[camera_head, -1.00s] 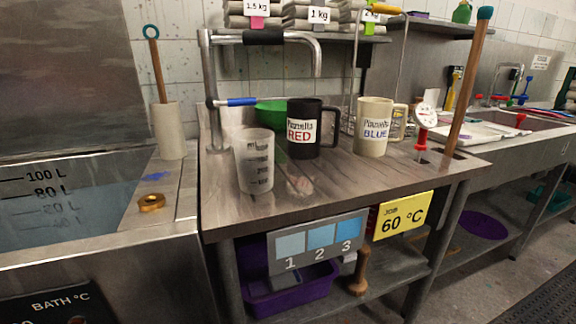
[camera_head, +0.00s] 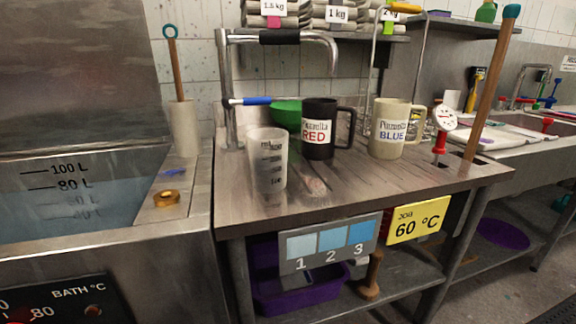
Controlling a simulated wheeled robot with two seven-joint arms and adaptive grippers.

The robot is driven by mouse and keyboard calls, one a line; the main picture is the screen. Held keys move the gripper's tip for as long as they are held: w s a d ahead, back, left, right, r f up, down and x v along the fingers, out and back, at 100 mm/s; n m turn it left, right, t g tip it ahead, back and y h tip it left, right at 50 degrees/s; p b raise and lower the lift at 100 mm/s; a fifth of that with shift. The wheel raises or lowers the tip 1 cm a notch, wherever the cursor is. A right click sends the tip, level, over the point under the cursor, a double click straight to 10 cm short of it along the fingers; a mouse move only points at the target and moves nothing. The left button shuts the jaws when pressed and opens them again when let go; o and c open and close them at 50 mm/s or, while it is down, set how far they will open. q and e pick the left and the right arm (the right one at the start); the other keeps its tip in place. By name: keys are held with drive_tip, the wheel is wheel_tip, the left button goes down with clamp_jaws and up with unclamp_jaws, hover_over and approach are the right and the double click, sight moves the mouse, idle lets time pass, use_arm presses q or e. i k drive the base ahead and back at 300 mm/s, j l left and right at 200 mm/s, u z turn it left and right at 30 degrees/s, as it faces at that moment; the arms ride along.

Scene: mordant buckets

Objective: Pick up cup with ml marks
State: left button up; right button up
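The cup with ml marks (camera_head: 267,162) is a translucent, frosted beaker with dark graduations. It stands upright on the left part of the steel table (camera_head: 340,197), close to its front left edge. A black mug labelled RED (camera_head: 318,128) and a cream mug labelled BLUE (camera_head: 390,129) stand to its right and a little behind. A green bowl (camera_head: 287,112) sits behind the cup and is partly hidden. Neither of my grippers shows in the head view.
A faucet (camera_head: 333,55) with a blue lever arches behind the cups. A dial thermometer (camera_head: 441,121) and a wooden pole (camera_head: 491,85) stand at the right. A water bath (camera_head: 70,190) with a brass nut (camera_head: 166,198) on its ledge lies left. The table front right is clear.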

sight(268, 146)
drive_tip(key=k+j+z, duration=0.15)
drive_tip(key=j+z, duration=0.25)
drive_tip(key=j, duration=0.2)
drive_tip(key=k+j+z, duration=0.2)
drive_tip(key=j+z, duration=0.2)
drive_tip(key=j, duration=0.2)
drive_tip(key=k+j+z, duration=0.35)
drive_tip(key=j, duration=0.2)
drive_tip(key=k+j+z, duration=0.8)
drive_tip(key=i, duration=0.1)
